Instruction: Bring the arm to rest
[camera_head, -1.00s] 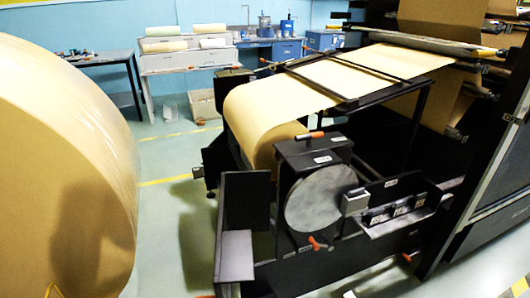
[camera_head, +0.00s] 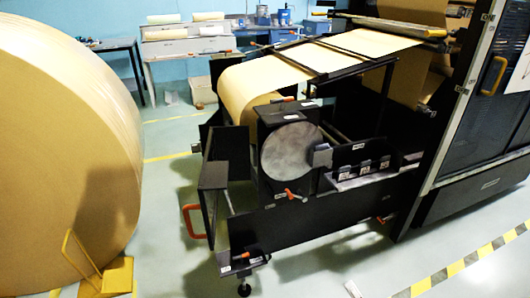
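A small pale piece at the bottom edge of the head view seems to be the tip of my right gripper (camera_head: 353,289). Nearly all of it is cut off by the frame, so I cannot tell whether it is open or shut. It shows over the floor, in front of the black roll stand (camera_head: 300,232). My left gripper is not in view.
A huge kraft roll (camera_head: 65,150) fills the left side, with a yellow chock (camera_head: 108,278) at its foot. A smaller kraft roll (camera_head: 250,95) feeds the machine. A striped floor line (camera_head: 465,262) lies at the lower right. Grey floor (camera_head: 170,215) is open between roll and stand.

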